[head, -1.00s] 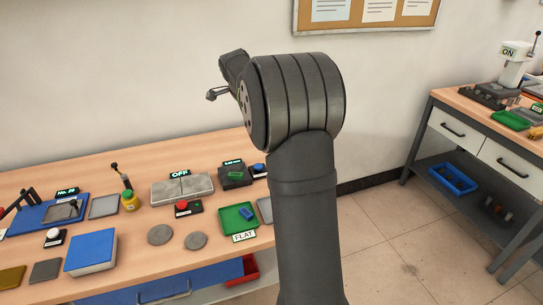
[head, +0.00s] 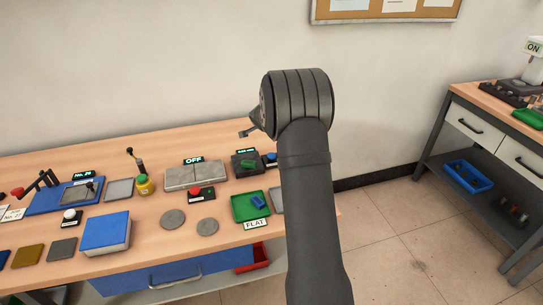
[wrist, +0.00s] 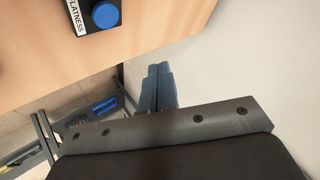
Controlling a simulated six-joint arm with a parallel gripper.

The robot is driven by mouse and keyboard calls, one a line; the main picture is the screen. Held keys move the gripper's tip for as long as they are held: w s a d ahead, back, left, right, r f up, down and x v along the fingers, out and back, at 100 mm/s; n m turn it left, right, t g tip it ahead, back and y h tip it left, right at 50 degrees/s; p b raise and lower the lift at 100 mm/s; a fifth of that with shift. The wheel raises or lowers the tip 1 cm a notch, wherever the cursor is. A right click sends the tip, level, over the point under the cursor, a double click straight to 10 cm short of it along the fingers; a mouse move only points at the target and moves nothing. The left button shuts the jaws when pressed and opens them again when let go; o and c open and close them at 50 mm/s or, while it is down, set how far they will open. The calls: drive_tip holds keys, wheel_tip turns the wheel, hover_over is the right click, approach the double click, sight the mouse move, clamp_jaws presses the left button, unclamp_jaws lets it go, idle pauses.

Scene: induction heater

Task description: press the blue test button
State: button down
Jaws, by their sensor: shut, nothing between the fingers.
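The blue test button (head: 271,158) sits on a dark base at the back right of the wooden bench, partly hidden by my arm. In the wrist view the round blue button (wrist: 106,14) is at the top left, beside a label reading FLATNESS. My gripper (head: 242,134) is above the back of the bench, up and left of the button in the head view. In the wrist view its two fingers (wrist: 157,72) are together and empty, apart from the button.
The wall stands behind the bench. A second bench (head: 490,130) is at the right.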

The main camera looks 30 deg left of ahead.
drive_tip(key=shift+f, duration=4.4)
drive_tip(key=shift+f, duration=0.4)
drive_tip(key=shift+f, duration=0.5)
drive_tip(key=shift+r, duration=0.9)
drive_tip(key=shift+r, duration=2.55)
